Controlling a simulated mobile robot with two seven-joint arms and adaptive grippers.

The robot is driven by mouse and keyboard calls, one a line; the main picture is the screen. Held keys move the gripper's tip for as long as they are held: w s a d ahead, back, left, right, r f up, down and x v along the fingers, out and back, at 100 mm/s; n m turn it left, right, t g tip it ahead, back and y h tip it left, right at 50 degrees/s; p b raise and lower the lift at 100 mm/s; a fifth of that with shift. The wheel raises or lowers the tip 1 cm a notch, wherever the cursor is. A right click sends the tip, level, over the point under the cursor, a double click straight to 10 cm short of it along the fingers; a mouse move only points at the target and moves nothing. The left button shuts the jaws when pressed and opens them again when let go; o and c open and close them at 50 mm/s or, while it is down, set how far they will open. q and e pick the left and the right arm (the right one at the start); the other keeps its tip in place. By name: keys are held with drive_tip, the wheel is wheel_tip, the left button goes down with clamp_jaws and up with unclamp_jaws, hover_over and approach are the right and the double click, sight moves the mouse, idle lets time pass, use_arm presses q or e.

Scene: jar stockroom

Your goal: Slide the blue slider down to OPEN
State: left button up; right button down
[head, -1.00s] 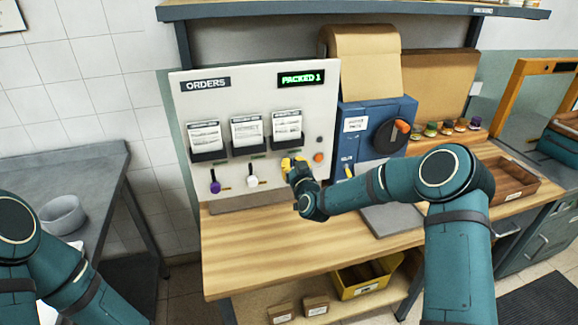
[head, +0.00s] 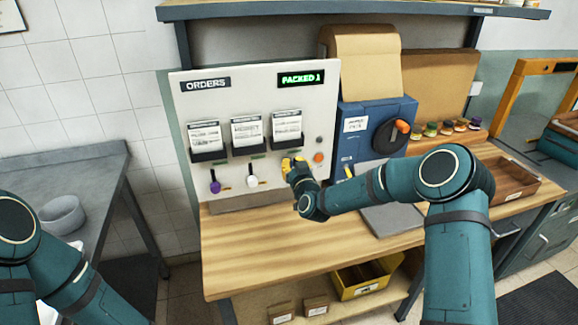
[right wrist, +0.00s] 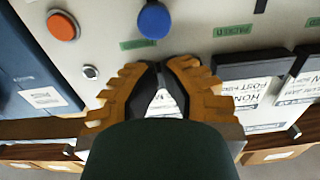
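The blue slider's round knob (right wrist: 154,20) shows near the top of the right wrist view, on the pale panel (head: 190,90). My right gripper (right wrist: 160,66) has its yellow fingers brought together at the tips, with nothing seen between them. Its tips are apart from the blue knob in the picture; I cannot tell their depth to the panel. In the head view my right gripper (head: 293,163) is at the panel's lower right and hides the blue slider. No OPEN marking is legible. My left gripper is out of view.
A purple slider (head: 215,187) and a white slider (head: 252,181) are left of the gripper. An orange button (right wrist: 63,25) sits beside the blue knob. Paper holders (head: 250,149) are above. A blue machine (head: 376,135) stands right. The wooden bench (head: 260,245) is clear in front.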

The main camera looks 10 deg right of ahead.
sight(286, 152)
drive_tip(key=shift+w+a+b, duration=0.1)
drive_tip(key=shift+w+b, duration=1.25)
drive_tip(key=shift+w, duration=1.65)
drive_tip(key=shift+s+b, duration=0.35)
drive_tip(key=shift+b, duration=0.05)
drive_tip(key=shift+f, duration=0.2)
drive_tip(key=shift+f+b, duration=2.3)
drive_tip(key=shift+f, duration=0.1)
drive_tip(key=shift+r, duration=0.2)
drive_tip(key=shift+r, duration=0.4)
drive_tip(key=s, duration=1)
drive_tip(key=shift+d, duration=0.2)
